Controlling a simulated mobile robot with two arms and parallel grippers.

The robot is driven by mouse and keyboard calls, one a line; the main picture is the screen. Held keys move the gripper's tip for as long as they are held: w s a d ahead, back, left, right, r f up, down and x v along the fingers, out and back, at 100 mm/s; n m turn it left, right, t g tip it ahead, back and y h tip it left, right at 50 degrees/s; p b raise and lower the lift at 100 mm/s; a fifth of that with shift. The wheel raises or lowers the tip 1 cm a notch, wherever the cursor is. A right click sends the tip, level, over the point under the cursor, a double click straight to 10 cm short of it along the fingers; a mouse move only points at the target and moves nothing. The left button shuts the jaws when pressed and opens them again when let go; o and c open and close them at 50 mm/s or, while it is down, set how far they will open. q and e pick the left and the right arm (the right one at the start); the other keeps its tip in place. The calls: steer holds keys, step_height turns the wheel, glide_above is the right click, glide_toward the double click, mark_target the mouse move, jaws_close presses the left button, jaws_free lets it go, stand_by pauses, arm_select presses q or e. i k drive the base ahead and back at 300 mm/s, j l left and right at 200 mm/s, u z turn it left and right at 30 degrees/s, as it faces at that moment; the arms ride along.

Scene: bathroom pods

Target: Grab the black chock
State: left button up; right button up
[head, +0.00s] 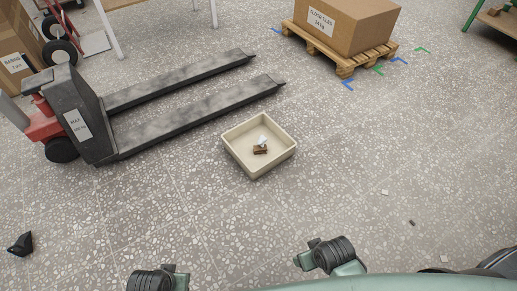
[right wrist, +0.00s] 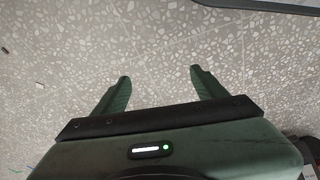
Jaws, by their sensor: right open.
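The black chock (head: 21,244) lies on the speckled floor at the lower left of the head view. It is a small dark wedge-like piece, apart from everything else. My right gripper (right wrist: 160,76) shows in the right wrist view with its two green fingers spread apart. It is open and empty, with only floor visible between and beyond the fingers. The chock cannot be made out in the right wrist view. My left gripper is not in view; only parts of my own body show along the bottom of the head view.
A red and black pallet jack (head: 85,117) stands at upper left, its forks pointing right. A cream tray (head: 233,158) with small items sits mid-floor. A wooden pallet (head: 345,64) bears a cardboard box (head: 342,22) at the top. Open floor lies between the chock and tray.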

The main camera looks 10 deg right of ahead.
mark_target(24, 247)
steer(key=u, duration=2.05)
